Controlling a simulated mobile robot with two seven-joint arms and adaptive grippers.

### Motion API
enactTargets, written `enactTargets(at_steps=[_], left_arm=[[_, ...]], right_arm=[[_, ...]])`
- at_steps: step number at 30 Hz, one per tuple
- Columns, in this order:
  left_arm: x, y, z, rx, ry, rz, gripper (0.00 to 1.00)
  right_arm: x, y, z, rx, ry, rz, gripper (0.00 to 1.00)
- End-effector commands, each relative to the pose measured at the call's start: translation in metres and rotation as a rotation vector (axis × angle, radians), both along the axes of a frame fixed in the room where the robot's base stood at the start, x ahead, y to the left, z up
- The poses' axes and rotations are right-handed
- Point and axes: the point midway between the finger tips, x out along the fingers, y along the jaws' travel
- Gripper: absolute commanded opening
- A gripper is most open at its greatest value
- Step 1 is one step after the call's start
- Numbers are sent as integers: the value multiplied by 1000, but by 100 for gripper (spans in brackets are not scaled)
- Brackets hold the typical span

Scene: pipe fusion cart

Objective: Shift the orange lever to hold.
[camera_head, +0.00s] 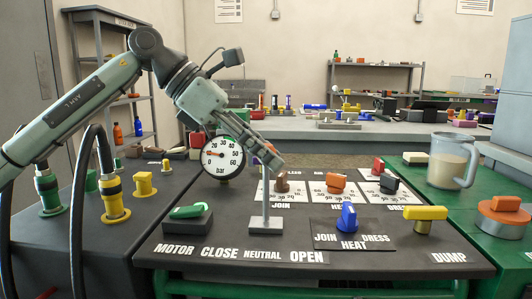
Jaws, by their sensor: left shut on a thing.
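My left gripper (274,158) reaches in from the left, over the middle of the dark control panel (190,248). It is shut on the top of the lever, whose thin upright grey post (266,200) rises from a pale base block. Only a small orange bit shows beside the fingers; the rest of the handle is hidden. The post looks close to upright. It stands behind the printed words CLOSE, NEUTRAL and OPEN, nearest NEUTRAL. I cannot make out a word HOLD. My right gripper is not in view.
A round bar gauge (222,155) stands just left of the gripper. A green switch (188,213), blue knob (347,217), yellow handle (425,213) and orange knob (336,181) stand around the lever. A clear jug (450,160) is at right.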

Motion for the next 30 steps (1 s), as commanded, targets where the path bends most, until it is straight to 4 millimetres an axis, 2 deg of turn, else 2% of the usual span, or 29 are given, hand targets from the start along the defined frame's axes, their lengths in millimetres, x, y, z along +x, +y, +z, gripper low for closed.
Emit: enactTargets(at_steps=[1,6,18,30], left_arm=[[-1,-2,0,-2,1,-3,29],[0,-1,0,-1,1,-1,50],[-1,5,6,-1,-1,1,50],[-9,63,60,-1,-1,3,50]], right_arm=[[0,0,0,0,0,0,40],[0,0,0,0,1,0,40],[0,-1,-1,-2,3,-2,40],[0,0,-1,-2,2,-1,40]])
